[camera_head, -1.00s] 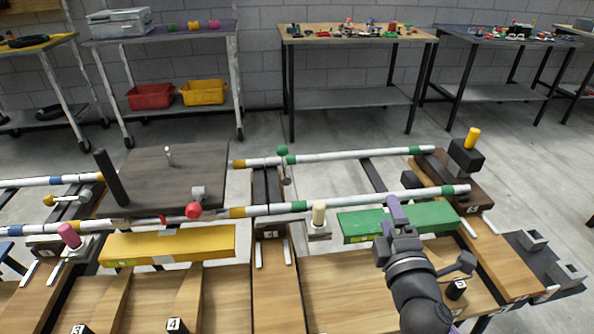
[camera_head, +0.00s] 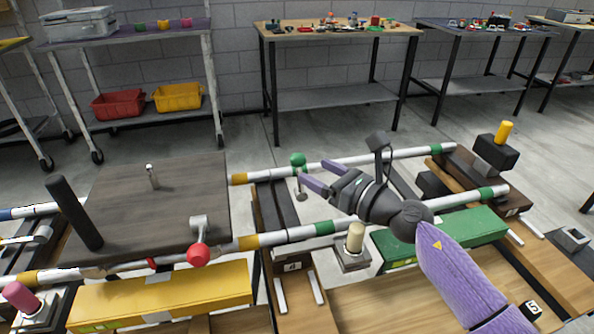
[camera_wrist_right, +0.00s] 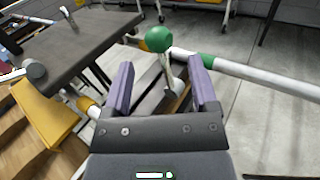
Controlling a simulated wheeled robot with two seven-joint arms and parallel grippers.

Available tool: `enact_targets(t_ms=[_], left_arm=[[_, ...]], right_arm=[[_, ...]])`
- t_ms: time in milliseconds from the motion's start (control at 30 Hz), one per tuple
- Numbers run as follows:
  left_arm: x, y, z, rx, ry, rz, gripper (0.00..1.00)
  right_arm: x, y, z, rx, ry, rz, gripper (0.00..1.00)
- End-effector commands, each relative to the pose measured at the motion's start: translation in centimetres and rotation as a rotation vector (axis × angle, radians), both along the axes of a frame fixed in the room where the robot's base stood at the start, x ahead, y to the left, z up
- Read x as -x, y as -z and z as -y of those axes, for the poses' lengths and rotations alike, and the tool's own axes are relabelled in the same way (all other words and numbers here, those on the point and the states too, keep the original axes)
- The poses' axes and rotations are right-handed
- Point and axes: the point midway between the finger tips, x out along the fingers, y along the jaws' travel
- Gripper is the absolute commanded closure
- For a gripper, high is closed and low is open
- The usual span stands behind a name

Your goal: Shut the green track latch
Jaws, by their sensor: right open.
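The green track latch shows as a green ball knob (camera_head: 298,160) on a short metal lever, at the joint where the far white rail meets its yellow-banded end. In the right wrist view the green knob (camera_wrist_right: 159,39) stands up ahead, with its lever between the fingers' lines. My right gripper (camera_head: 316,176) is open, its purple fingers pointing left at the lever, just right of and around it; contact cannot be told. The fingers also show in the right wrist view (camera_wrist_right: 161,92). My left gripper is not in view.
A red-knobbed latch (camera_head: 198,254) sits on the near rail. A dark board (camera_head: 150,215) with a black post lies left. A cream peg (camera_head: 355,237), yellow block (camera_head: 160,297) and green block (camera_head: 480,226) lie in front. Open floor lies behind the far rail.

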Motion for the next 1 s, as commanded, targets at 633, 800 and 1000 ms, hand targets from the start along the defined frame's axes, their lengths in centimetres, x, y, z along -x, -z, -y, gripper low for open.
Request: enact_targets(t_ms=[633, 800, 1000], left_arm=[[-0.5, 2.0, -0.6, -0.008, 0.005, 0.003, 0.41], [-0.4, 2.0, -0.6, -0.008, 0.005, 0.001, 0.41], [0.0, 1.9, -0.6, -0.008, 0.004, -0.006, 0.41]], right_arm=[[-3.9, -0.3, -3.9, -0.001, 0.0, 0.0, 0.25], [-3.9, -0.3, -3.9, -0.001, 0.0, 0.0, 0.57], [-3.9, -0.3, -3.9, -0.001, 0.0, 0.0, 0.99]])
